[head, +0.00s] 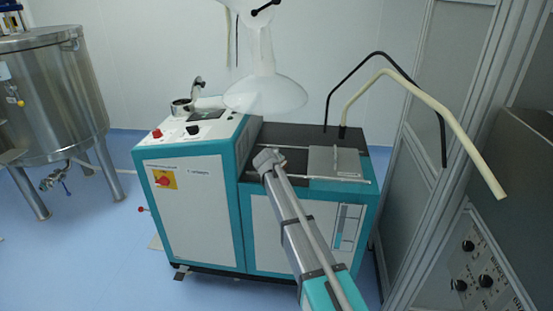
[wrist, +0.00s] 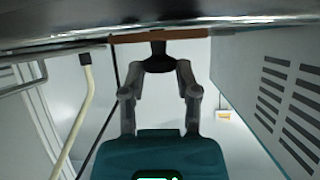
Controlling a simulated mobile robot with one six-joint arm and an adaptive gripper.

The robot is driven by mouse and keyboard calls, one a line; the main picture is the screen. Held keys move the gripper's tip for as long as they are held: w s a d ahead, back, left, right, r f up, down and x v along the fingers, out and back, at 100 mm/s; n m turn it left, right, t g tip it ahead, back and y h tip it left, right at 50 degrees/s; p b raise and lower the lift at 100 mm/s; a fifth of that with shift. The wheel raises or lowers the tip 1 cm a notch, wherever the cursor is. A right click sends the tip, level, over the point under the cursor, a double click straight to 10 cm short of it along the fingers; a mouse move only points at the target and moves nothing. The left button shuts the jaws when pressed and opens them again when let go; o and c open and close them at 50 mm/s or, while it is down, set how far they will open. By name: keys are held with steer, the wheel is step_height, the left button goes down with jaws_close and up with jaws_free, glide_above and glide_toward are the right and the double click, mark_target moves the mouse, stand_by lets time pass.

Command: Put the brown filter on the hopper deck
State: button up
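In the wrist view the brown filter (wrist: 190,34) shows as a thin brown strip, seen edge-on. My gripper (wrist: 158,62) has its dark fingers drawn together on a black part at the middle of this strip, and appears shut on the filter. In the head view my gripper (head: 268,158) is low over the machine's dark top deck (head: 292,133), beside the raised control cabinet. The filter cannot be made out there. A dark glossy surface (wrist: 150,20) lies close beyond the filter in the wrist view. I cannot tell whether they touch.
The control cabinet (head: 195,205) rises left of the deck. A grey plate (head: 333,162) lies on the deck's right part. A white hood (head: 265,92) hangs above. Bent beige (head: 430,95) and black bars stand at the right. A vented panel (wrist: 288,95) is close in the wrist view.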

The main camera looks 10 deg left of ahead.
steer(key=o, duration=0.4)
steer(key=shift+r, duration=0.1)
steer(key=shift+s+r, duration=0.1)
steer(key=shift+r, duration=0.05)
steer(key=p+v, duration=0.6)
steer(key=v, duration=0.5)
steer(key=shift+s+r, duration=0.2)
steer(key=shift+s, duration=0.15)
stand_by(0.5)
